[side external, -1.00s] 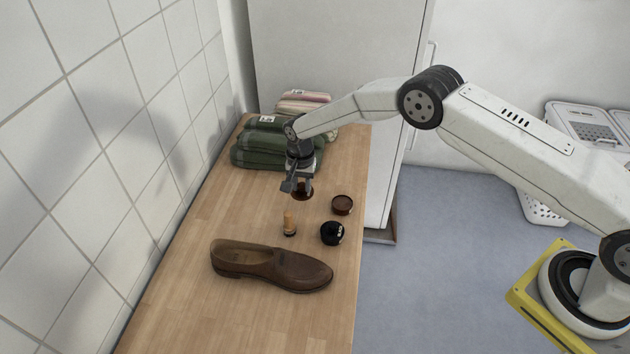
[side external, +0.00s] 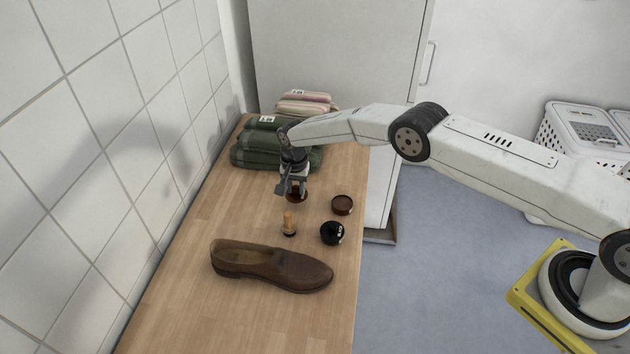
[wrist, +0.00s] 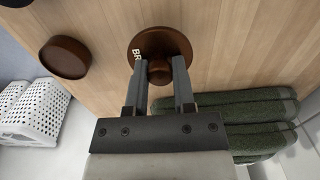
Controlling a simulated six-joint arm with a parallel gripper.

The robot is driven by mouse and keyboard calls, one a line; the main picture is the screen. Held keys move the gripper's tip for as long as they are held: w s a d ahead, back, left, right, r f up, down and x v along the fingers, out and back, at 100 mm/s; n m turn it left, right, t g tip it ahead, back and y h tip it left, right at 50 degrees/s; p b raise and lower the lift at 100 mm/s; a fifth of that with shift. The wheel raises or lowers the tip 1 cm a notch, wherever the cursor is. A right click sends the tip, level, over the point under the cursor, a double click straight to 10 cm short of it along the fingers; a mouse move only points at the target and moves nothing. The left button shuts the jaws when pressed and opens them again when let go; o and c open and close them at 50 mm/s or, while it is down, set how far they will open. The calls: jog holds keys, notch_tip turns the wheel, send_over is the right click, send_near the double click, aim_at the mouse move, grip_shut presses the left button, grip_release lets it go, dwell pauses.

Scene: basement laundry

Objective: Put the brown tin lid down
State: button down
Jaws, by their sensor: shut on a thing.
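The brown tin lid (wrist: 176,42) is a dark brown disc with pale letters and a round knob. My gripper (wrist: 159,75) is shut on its knob in the wrist view. In the side view my gripper (side external: 293,188) holds the lid (side external: 297,197) low over the wooden counter (side external: 190,290), behind the small brush. I cannot tell whether the lid touches the wood. The open brown tin (side external: 343,205) stands to the right of the lid; it also shows in the wrist view (wrist: 66,57).
A small brush (side external: 289,224) stands upright in front of the lid. A black round tin (side external: 332,233) and a brown shoe (side external: 272,267) are nearer the camera. Folded green towels (side external: 262,150) and pink ones (side external: 303,101) lie behind. Bare wood lies left of the lid.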

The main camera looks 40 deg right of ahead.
aim_at(296, 195)
jog(key=shift+f, duration=0.1)
jog(key=shift+w+f, duration=0.15)
jog(key=shift+f, duration=1.5)
jog(key=shift+c, duration=2.2)
grip_release()
jog(key=shift+r, duration=0.2)
jog(key=shift+r, duration=5.85)
